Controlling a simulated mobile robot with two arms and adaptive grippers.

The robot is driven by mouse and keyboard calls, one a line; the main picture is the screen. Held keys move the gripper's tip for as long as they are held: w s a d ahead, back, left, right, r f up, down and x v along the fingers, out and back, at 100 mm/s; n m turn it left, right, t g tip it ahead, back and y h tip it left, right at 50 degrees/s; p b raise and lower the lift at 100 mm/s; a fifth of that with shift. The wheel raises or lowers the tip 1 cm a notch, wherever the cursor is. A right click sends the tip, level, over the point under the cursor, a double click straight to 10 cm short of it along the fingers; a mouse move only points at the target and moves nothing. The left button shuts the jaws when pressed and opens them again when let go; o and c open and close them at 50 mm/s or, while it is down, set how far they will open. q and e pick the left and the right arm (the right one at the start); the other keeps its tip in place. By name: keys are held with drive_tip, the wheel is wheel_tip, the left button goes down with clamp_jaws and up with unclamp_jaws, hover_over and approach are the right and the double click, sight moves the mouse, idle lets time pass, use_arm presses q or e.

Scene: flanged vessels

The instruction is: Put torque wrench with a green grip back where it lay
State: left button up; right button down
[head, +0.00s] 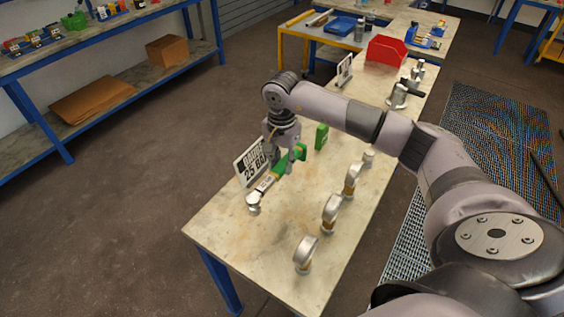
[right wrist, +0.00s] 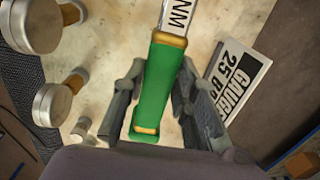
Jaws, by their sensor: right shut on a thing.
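The torque wrench with a green grip (head: 284,165) is over the near worktable, its silver head pointing to the lower left in the head view. My right gripper (head: 279,158) is shut on it. In the right wrist view the green grip (right wrist: 155,92) lies between the two fingers (right wrist: 158,98), with the pale labelled shaft running to the top edge. I cannot tell whether the wrench touches the tabletop or hangs just above it. My left gripper is not in view.
A sign reading 25 (head: 249,162) stands close left of the wrench. A green block (head: 321,136) stands just right of it. Several silver gauges (head: 331,211) line the right side of the worktable (head: 235,237). A red bin (head: 386,53) is far back. The near left tabletop is clear.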

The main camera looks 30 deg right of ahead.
drive_tip(key=shift+s+r, duration=0.1)
drive_tip(key=shift+r, duration=0.25)
wheel_tip(320, 180, down, 11)
drive_tip(key=b, duration=1)
drive_tip(key=shift+f+b, duration=0.35)
drive_tip(key=shift+f, duration=0.1)
drive_tip(key=c, duration=1.3)
unclamp_jaws()
drive_tip(key=shift+c, duration=0.2)
drive_tip(key=shift+o, duration=0.7)
drive_tip(key=shift+f, duration=0.1)
wheel_tip(320, 180, up, 12)
drive_tip(key=shift+r, duration=0.1)
